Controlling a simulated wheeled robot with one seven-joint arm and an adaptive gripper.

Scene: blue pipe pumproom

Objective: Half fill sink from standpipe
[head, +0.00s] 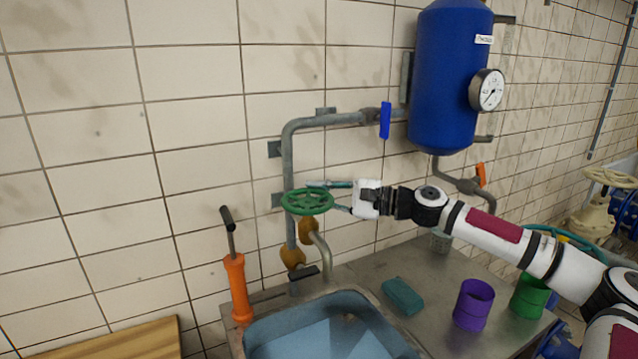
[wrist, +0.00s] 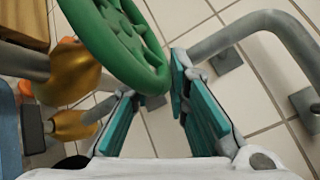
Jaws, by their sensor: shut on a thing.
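The green handwheel (head: 307,202) sits on the standpipe, above its brass valve body (head: 308,230). My gripper (head: 338,196) reaches in from the right and is shut on the wheel's right rim. In the wrist view, the handwheel (wrist: 118,42) has its rim between the teal fingers of my gripper (wrist: 160,88). The standpipe's grey spout (head: 323,262) curves down over the sink (head: 290,316). The sink has blue walls and a paler blue area inside; I cannot tell the water level. No stream shows clearly at the spout.
A blue tank (head: 447,75) with a gauge (head: 487,90) hangs on the tiled wall. A blue lever (head: 385,120) is on the grey pipe. An orange hand pump (head: 238,288) stands left of the sink. A teal sponge (head: 402,296), purple cup (head: 473,304) and green cup (head: 529,296) are on the counter.

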